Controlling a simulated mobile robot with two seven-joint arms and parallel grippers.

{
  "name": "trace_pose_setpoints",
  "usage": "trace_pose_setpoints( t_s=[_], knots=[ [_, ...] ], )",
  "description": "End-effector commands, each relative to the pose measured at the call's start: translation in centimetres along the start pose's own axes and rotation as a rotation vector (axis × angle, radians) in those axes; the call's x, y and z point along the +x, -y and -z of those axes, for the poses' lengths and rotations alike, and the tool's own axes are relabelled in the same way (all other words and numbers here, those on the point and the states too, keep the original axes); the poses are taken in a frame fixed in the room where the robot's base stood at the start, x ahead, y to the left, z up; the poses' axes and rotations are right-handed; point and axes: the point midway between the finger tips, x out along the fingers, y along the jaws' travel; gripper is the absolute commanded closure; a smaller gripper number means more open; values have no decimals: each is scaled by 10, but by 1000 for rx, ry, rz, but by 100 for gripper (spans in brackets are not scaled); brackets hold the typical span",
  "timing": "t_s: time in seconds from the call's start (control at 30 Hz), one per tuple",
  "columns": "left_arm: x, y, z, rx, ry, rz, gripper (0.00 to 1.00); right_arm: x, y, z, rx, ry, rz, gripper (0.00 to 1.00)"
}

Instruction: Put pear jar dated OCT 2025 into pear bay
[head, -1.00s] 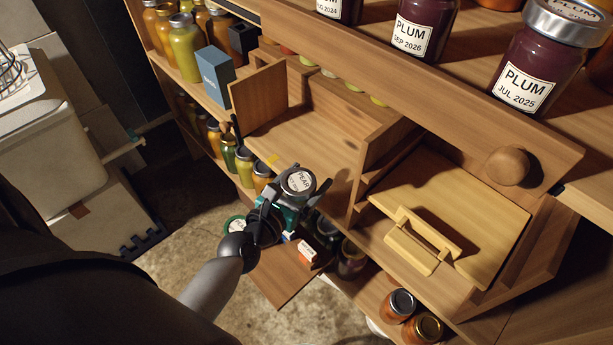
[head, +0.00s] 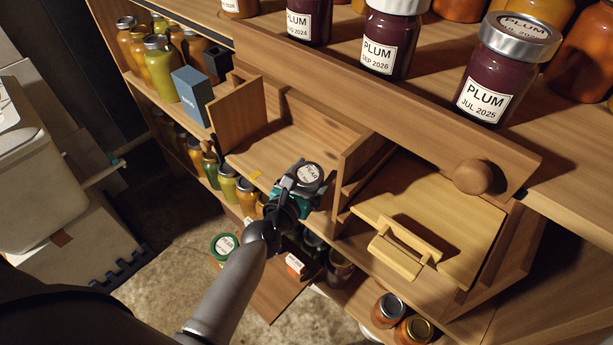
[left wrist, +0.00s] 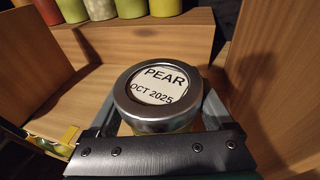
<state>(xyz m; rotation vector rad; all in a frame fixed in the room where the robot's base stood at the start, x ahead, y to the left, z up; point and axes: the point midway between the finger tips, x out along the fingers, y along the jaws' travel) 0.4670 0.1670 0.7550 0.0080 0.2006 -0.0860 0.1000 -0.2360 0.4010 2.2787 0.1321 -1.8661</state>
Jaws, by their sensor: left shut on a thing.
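The pear jar (head: 309,173) shows its silver-rimmed lid; in the left wrist view the lid (left wrist: 158,92) reads PEAR, OCT 2025. My left gripper (head: 299,184) is shut on this jar, with a finger on each side. It holds the jar upright at the front right of an open wooden bay (head: 268,150), close to the bay's right divider. I cannot read a bay label; a small yellow tag (head: 256,174) sits on its front edge. The jar's lower body is mostly hidden, so I cannot tell whether it touches the floor. My right gripper is not in view.
A wooden side panel (head: 239,112) bounds the bay's left, and a right divider (head: 346,178) stands near the jar. Several jars line the back in the wrist view (left wrist: 100,8). A lidded compartment (head: 440,225) is to the right. Plum jars (head: 488,70) stand above.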

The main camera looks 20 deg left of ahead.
Motion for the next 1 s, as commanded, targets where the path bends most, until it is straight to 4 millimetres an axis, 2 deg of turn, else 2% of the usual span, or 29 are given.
trace_pose_setpoints(
  t_s=[0.63,0.77,1.0],
  knots=[
    [48,13,-12,-1,4,0,100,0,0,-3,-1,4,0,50],
    [47,13,-6,0,3,-1,100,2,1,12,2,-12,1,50],
    [48,13,-4,0,4,-1,100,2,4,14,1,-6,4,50]
  ],
)
